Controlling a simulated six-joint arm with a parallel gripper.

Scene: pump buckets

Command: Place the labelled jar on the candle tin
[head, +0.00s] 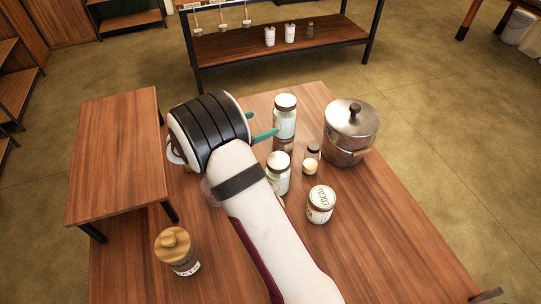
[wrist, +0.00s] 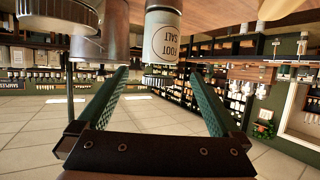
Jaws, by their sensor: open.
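The labelled jar (head: 285,112) is tall, pale glass with a light lid, upright near the far edge of the table. Below it shows a short brownish tin (head: 283,144), apparently the candle tin; the jar seems to stand on it, though the contact is not clear.
A pale green jar (head: 278,180), a small dark-lidded jar (head: 313,151), a small cream-topped item (head: 310,167) and a white labelled container (head: 320,206) stand nearby. A lidded metal pot (head: 350,130) is right. A wooden-lidded jar (head: 178,252) is front left, near a raised stand (head: 118,150).

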